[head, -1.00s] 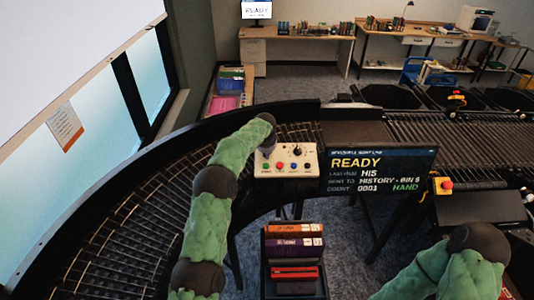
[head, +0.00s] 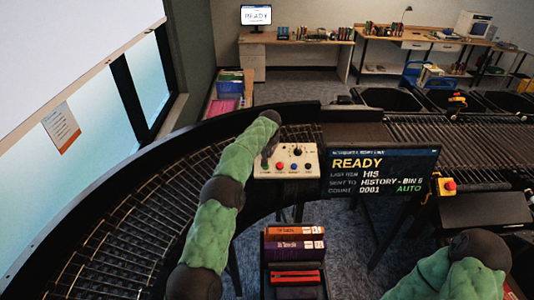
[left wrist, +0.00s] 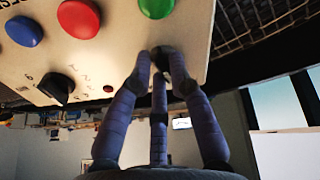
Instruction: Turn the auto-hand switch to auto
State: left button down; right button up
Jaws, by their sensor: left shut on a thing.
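The auto-hand switch (left wrist: 163,54) is a small dark knob on the pale control panel (left wrist: 200,30), which appears upside down in the left wrist view. My left gripper (left wrist: 160,74) is shut on this switch, with its purple fingers around it. In the head view my left gripper (head: 268,153) is at the left end of the control panel (head: 311,153) and hides the switch. The display screen (head: 380,172) reads READY and AUTO. My right arm shows at the lower right of the head view, but its gripper is out of view.
The panel also has a black rotary knob (left wrist: 57,88) and blue (left wrist: 23,31), red (left wrist: 78,18) and green (left wrist: 156,6) buttons. A curved roller conveyor (head: 100,222) runs behind. A book cart (head: 296,262) stands in front. A yellow emergency-stop box (head: 447,187) is right of the screen.

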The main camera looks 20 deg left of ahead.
pick_arm(q)
jog(key=shift+f+n, duration=0.1)
jog(key=shift+n, duration=1)
jog(key=c, duration=1.1)
grip_release()
jog(key=shift+w, duration=0.1)
jog(key=shift+c, duration=0.2)
jog(key=v, duration=1.2)
jog(key=shift+f, duration=0.1)
